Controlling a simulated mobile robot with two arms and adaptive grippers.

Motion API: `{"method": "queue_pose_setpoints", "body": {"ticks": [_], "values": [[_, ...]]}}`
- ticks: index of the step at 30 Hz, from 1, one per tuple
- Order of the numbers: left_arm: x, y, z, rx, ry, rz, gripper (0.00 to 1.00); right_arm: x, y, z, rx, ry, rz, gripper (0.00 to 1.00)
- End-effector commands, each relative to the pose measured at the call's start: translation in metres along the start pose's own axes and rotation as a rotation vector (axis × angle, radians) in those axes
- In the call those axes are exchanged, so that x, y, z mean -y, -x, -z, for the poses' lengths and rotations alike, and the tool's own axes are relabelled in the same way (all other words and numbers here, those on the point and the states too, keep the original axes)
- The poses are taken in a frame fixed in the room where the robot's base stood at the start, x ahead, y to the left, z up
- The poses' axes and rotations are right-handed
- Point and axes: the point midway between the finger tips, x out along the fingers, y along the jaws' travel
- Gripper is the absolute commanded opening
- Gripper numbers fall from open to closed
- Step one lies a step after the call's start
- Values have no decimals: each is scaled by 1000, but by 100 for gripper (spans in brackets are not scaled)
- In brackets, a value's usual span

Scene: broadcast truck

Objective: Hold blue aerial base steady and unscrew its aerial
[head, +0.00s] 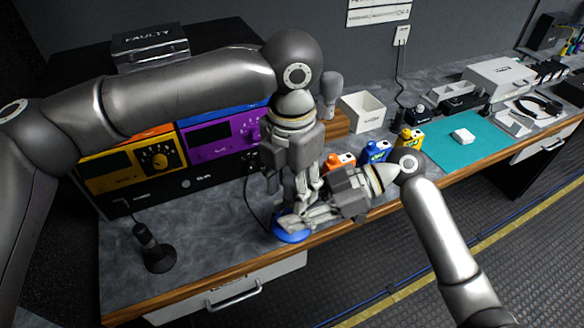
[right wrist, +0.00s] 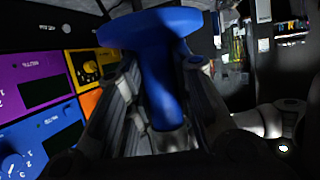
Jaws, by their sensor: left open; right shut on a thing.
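The blue aerial base (head: 291,238) stands on the bench near its front edge, mostly covered by my grippers in the head view. My right gripper (head: 290,219) reaches in from the right and is shut on it. In the right wrist view the blue base (right wrist: 152,32) shows its wide disc at the top and its stem between the right gripper's fingers (right wrist: 165,105). A pale metal collar (right wrist: 172,140) sits at the stem's end. My left gripper (head: 297,200) is open, pointing down directly above the base. The aerial cannot be made out in the head view.
A black aerial on a round foot (head: 152,252) stands at the bench's left. Yellow (head: 160,158) and purple (head: 215,147) panels stand behind. Orange, blue (head: 375,152) and yellow (head: 408,140) handsets, a white bin (head: 362,111) and a teal mat (head: 445,150) are to the right.

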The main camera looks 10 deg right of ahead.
Motion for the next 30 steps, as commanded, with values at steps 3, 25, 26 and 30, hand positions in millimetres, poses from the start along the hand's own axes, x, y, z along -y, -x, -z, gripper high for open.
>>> {"method": "queue_pose_setpoints", "body": {"ticks": [3,25,26,30], "values": [[0,-9,0,0,0,-1,45,0,0,1,-2,2,-1,0],[0,-12,0,0,1,-1,0,0,0,1,-2,2,-1,0],[0,-12,0,0,3,-1,0,0,0,1,-2,2,-1,0],[0,-12,0,0,85,0,0,0,0,1,-2,2,0,0]]}}
